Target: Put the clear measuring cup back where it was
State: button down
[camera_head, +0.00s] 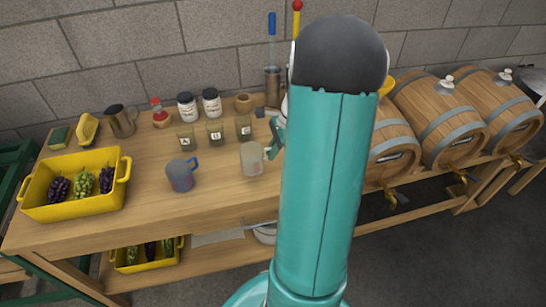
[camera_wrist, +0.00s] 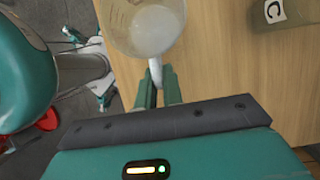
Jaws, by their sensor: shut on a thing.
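The clear measuring cup (camera_head: 252,160) is near the front edge of the wooden table in the head view, just left of my arm. In the wrist view the clear measuring cup (camera_wrist: 130,38) shows from above, with a whitish patch inside at its bottom. My gripper (camera_wrist: 158,84) is shut on its handle, the fingers on either side of it. In the head view my gripper (camera_head: 273,148) is partly hidden behind my arm. The cup looks upright; I cannot tell whether its base touches the table.
A blue-handled cup (camera_head: 181,178) stands to the left. Labelled jars (camera_head: 215,133) stand in a row behind, with lidded white jars (camera_head: 188,106) farther back. A yellow crate of grapes (camera_head: 75,208) is at the left end. Barrels (camera_head: 437,120) are at right. Bare tabletop (camera_head: 215,195) lies between the cups.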

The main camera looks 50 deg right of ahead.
jog(key=shift+f, duration=1.45)
jog(key=shift+f, duration=0.1)
jog(key=c, duration=1.5)
grip_release()
jog(key=shift+c, duration=0.2)
jog(key=v, duration=1.2)
